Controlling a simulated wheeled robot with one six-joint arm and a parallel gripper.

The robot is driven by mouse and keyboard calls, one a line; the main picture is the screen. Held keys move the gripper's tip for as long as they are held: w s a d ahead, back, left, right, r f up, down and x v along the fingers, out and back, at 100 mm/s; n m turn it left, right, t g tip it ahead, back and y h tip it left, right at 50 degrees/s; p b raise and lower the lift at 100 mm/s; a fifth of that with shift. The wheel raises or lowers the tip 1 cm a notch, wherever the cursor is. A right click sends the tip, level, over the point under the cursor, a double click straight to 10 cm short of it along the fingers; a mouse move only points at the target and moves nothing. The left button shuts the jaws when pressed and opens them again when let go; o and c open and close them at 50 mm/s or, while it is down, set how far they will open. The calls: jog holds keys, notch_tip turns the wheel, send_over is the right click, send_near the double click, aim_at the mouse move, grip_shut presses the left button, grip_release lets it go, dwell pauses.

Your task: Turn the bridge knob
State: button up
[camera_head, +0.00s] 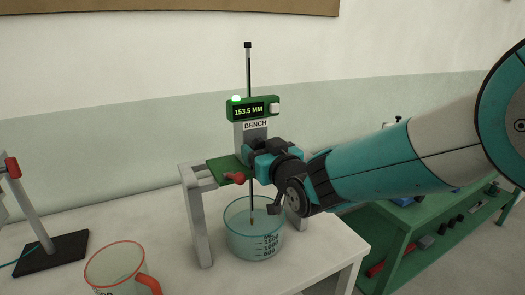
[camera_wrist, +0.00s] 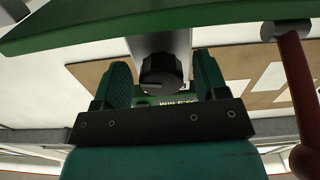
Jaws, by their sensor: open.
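A black round knob (camera_wrist: 161,73) with a pale pointer line sits on the grey post in the wrist view. My gripper (camera_wrist: 163,82) is open, with one teal finger on each side of the knob. A gap shows on both sides, so the fingers look apart from it. In the head view my gripper (camera_head: 264,165) is at the bridge, just below the BENCH label, and the knob is hidden there. The green gauge (camera_head: 252,109) on the post reads 153.5 MM and has a lit green lamp. A thin rod runs down into the glass beaker (camera_head: 254,232).
A green plate (camera_head: 226,168) and a red handle (camera_head: 235,178) are close to my gripper; the handle also shows in the wrist view (camera_wrist: 298,95). A red-rimmed mug (camera_head: 116,268) and a stand (camera_head: 48,253) are on the white bench. A green shelf (camera_head: 415,245) is at right.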

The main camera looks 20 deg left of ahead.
jog(key=b+v, duration=0.5)
jog(key=v, duration=1.2)
jog(key=shift+d+b, duration=0.25)
jog(key=shift+b, duration=0.15)
jog(key=shift+s, duration=0.1)
jog(key=s+d+f+m+g+h, duration=0.1)
jog(key=d+f+m+g+h, duration=0.25)
jog(key=d, duration=0.65)
jog(key=s+d+f+g+h, duration=0.2)
jog(key=s+d+g+h, duration=0.4)
jog(key=s+d, duration=0.7)
jog(key=shift+s+d+f+g, duration=0.35)
jog(key=shift+s+g, duration=0.8)
jog(key=shift+s, duration=0.1)
